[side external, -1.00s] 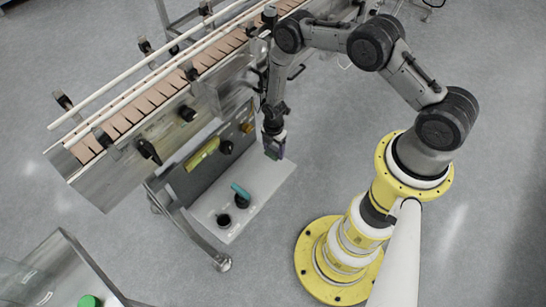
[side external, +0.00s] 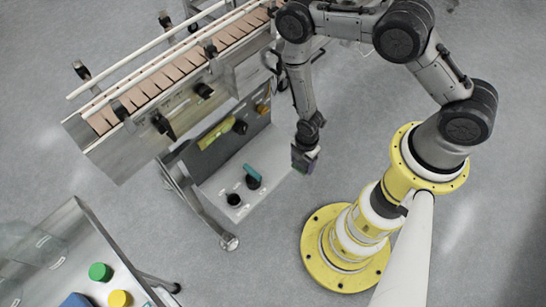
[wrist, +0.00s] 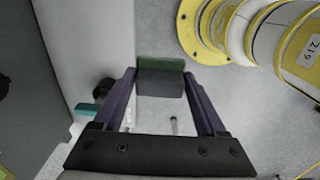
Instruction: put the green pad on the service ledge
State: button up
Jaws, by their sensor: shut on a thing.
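My gripper (side external: 304,162) hangs pointing down at the right edge of the pale ledge (side external: 268,147) under the conveyor machine; I take this to be the service ledge. In the wrist view my gripper (wrist: 160,85) has its two purple fingers shut on the green pad (wrist: 160,63), which shows as a green strip with a dark grey block in front. The pad is too small to make out clearly in the side view. The ledge (wrist: 100,30) also shows in the wrist view, at left. I cannot tell how high the pad is above it.
A teal-handled lever (side external: 252,173) and a black round fitting (side external: 234,200) stand on the ledge. Behind it rises a grey panel with a yellow strip (side external: 215,134) and knobs. A conveyor (side external: 160,75) runs above. Green (side external: 100,271) and yellow (side external: 119,298) caps sit at bottom left.

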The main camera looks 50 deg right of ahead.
jog(key=w+a+f, duration=0.1)
jog(key=w+f, duration=0.3)
jog(key=w, duration=0.4)
send_over(270, 168)
jog(key=s, duration=0.1)
notch_tip(270, 168, down, 4)
jog(key=shift+d+f, duration=0.1)
jog(key=shift+d, duration=0.05)
jog(key=shift+w+f, duration=0.5)
jog(key=shift+f, duration=1.6)
jog(key=shift+f, duration=0.15)
jog(key=o, duration=1.1)
jog(key=shift+o, duration=0.2)
